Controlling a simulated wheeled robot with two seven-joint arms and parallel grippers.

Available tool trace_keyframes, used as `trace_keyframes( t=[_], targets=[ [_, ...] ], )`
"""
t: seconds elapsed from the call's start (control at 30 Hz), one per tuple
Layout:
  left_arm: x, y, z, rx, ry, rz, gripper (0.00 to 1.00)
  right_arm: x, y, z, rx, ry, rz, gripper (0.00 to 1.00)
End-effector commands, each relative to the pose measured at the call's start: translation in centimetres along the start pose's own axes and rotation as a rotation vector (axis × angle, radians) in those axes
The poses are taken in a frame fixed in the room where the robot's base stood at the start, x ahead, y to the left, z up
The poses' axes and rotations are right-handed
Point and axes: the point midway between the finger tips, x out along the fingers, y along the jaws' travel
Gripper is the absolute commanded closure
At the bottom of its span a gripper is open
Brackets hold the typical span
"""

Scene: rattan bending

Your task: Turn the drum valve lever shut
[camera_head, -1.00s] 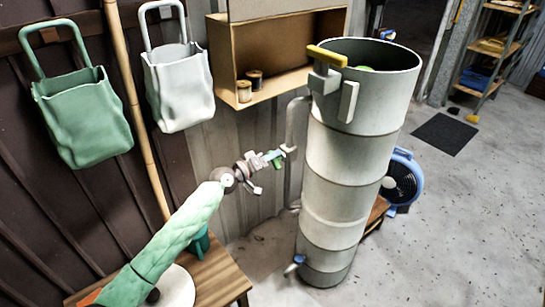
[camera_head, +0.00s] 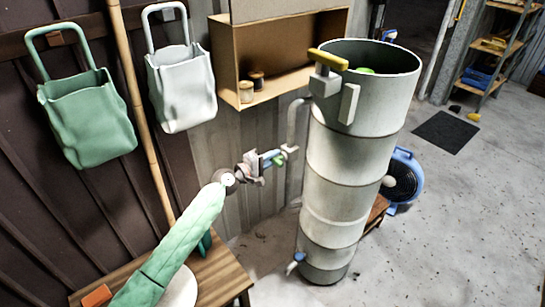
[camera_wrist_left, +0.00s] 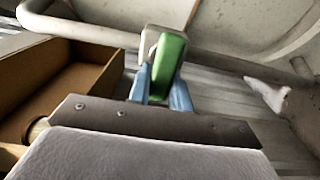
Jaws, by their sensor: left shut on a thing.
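The tall grey-white drum (camera_head: 345,175) stands right of centre in the head view, with a pipe (camera_head: 297,125) down its left side. A green lever (camera_head: 278,161) sits at the pipe. It also shows as a green block (camera_wrist_left: 168,66) by a pale metal fitting in the left wrist view. My left gripper (camera_head: 272,157) reaches it from the lower left. Its blue fingers (camera_wrist_left: 162,85) are shut on the lever, one on each side. The lever's far end is partly hidden by the fingers and fitting. My right gripper is not in view.
A yellow handle (camera_head: 328,59) tops the drum, and a small blue tap (camera_head: 297,259) is near its foot. An open wooden box (camera_head: 240,42) hangs behind. Green (camera_head: 88,118) and white (camera_head: 181,90) bags hang left. A wooden table (camera_head: 215,275) is below my arm.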

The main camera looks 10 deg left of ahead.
Motion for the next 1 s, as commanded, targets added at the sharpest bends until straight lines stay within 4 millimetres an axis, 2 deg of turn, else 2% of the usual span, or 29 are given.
trace_keyframes(
  t=[0.53, 0.57, 0.67, 1.0],
  targets=[
    [-0.05, 0.0, -0.21, -0.025, 0.003, 0.0, 1.0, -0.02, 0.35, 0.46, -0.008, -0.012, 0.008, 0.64],
    [-0.05, 0.0, -0.22, -0.025, 0.003, 0.0, 0.78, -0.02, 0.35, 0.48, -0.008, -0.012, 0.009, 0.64],
    [-0.04, 0.0, -0.19, -0.025, 0.003, 0.0, 0.58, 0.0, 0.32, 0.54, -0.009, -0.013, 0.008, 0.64],
    [-0.28, -0.11, -0.07, -0.025, 0.001, 0.0, 0.58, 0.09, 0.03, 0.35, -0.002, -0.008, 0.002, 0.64]
  ],
)
